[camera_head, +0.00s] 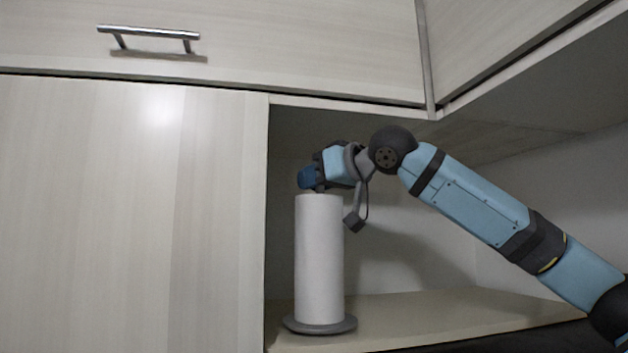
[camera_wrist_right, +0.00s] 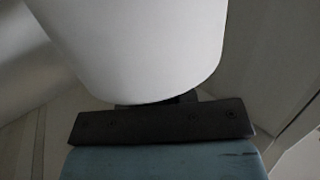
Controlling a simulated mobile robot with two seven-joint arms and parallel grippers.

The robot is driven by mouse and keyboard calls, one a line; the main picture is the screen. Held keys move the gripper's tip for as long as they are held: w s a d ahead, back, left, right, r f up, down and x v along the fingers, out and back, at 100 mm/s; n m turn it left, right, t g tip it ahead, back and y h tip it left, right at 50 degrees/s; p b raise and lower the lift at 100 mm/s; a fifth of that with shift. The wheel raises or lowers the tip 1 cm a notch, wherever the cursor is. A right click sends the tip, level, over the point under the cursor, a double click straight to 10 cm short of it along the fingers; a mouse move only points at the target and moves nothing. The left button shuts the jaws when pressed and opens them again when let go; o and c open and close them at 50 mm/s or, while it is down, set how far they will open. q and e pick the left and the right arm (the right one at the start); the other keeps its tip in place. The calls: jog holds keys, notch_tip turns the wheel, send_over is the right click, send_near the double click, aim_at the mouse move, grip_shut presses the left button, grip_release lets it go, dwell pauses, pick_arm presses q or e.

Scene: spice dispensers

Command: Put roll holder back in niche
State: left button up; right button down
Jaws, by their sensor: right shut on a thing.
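The roll holder (camera_head: 319,326) has a round grey base and carries a tall white paper roll (camera_head: 319,260). It is upright in the open niche (camera_head: 420,308), close to the niche's left side, with its base at the niche floor. My right gripper (camera_head: 309,183) is at the top of the roll holder, shut on it; the fingertips and the part they grip are largely hidden. In the right wrist view the white roll (camera_wrist_right: 140,45) fills the upper middle, just beyond the dark gripper body (camera_wrist_right: 165,122). My left gripper is not in view.
A wooden cabinet panel (camera_head: 130,220) borders the niche on the left. An upper cabinet (camera_head: 300,45) with a metal handle (camera_head: 148,33) overhangs it, and another upper cabinet (camera_head: 500,40) is at right. The niche floor right of the holder is clear.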

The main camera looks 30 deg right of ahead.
jog(key=shift+f, duration=0.5)
jog(key=c, duration=0.9)
grip_release()
jog(key=shift+c, duration=0.2)
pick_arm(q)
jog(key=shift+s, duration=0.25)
pick_arm(e)
jog(key=shift+r, duration=0.1)
pick_arm(q)
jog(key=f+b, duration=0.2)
jog(key=b, duration=0.1)
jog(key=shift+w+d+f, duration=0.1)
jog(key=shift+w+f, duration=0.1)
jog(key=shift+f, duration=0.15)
pick_arm(e)
jog(key=v, duration=1.2)
